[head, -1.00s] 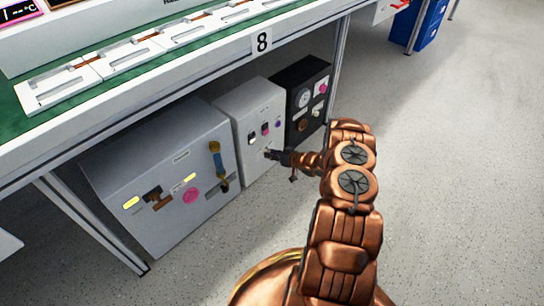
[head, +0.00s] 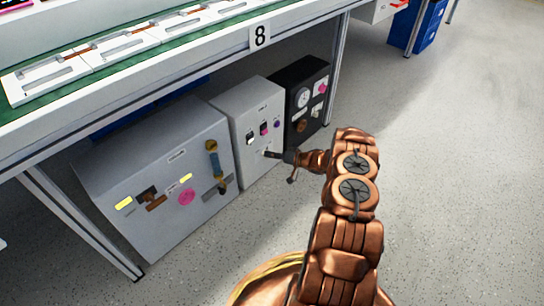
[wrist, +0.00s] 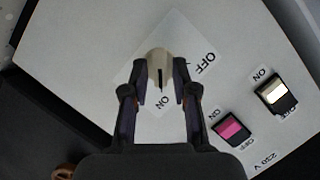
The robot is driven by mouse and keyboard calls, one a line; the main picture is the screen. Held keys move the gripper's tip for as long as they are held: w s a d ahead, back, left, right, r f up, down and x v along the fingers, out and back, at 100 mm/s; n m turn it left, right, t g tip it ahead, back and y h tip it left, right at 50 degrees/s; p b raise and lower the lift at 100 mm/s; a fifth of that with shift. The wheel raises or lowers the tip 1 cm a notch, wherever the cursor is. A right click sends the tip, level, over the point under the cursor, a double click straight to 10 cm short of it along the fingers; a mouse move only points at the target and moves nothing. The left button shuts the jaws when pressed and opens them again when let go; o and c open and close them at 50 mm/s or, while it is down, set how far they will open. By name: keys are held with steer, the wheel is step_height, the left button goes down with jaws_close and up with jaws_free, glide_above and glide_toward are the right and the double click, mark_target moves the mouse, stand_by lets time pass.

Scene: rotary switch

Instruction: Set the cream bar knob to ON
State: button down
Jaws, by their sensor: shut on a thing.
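The cream bar knob (wrist: 160,62) is on the pale front panel of the white box (head: 246,112). It has a dark pointer line, which in the wrist view points down towards the "ON" label (wrist: 163,101). The "OFF" label (wrist: 197,63) is to the upper right of the knob. My gripper (wrist: 160,76) is shut on the knob, with one finger against each side. In the head view my gripper (head: 271,154) reaches left to the lower front of the white box, where the knob is too small to make out.
A pink rocker switch (wrist: 233,129) and a cream rocker switch (wrist: 272,93) are to the right in the wrist view. A large grey box (head: 150,215) and a black box (head: 292,75) flank the white box under the bench (head: 150,72). Open floor (head: 450,180) lies to the right.

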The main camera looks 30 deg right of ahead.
steer(key=shift+w+a+r, duration=0.2)
steer(key=shift+w, duration=0.1)
steer(key=c, duration=1.2)
jaws_free()
steer(key=shift+o, duration=0.2)
steer(key=shift+f, duration=0.1)
steer(key=shift+s+d+f, duration=0.1)
steer(key=shift+s, duration=0.1)
steer(key=shift+s, duration=0.1)
steer(key=v, duration=1.2)
